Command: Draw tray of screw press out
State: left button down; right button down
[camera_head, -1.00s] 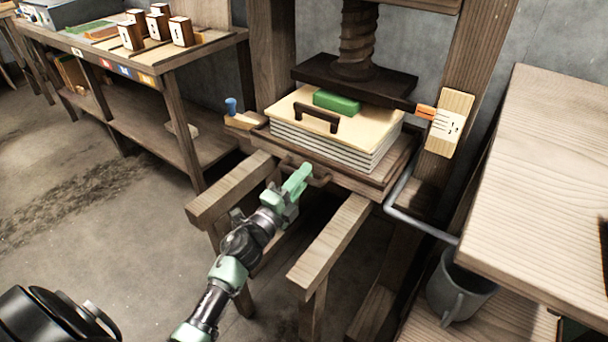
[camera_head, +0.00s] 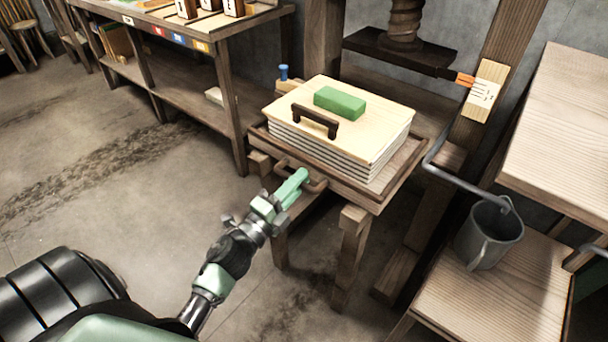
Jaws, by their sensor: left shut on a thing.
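The wooden tray (camera_head: 374,196) of the screw press lies on two wooden rails and sticks out in front of the press. On it is a stack of pale sheets under a light board (camera_head: 346,141) with a dark handle, and a green block (camera_head: 340,102) lies on the board. The press plate (camera_head: 395,50) hangs from the wooden screw (camera_head: 404,20), behind and above the stack. My left gripper (camera_head: 297,182) is shut on the tray's front handle (camera_head: 316,186); its fingertips partly hide the handle. My right gripper is not in view.
A workbench (camera_head: 188,40) stands at the back left. The floor at the left is clear.

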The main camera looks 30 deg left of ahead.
pick_arm(q)
jog(key=shift+s+a, duration=0.1)
jog(key=shift+s, duration=0.45)
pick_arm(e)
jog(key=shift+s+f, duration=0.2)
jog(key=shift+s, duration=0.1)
pick_arm(q)
jog(key=c, duration=1.4)
grip_release()
jog(key=shift+o, duration=0.2)
jog(key=shift+s, duration=0.1)
jog(key=v, duration=0.7)
jog(key=shift+s, duration=0.3)
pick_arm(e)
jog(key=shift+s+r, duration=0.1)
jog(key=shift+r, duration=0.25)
pick_arm(q)
jog(key=shift+f, duration=0.1)
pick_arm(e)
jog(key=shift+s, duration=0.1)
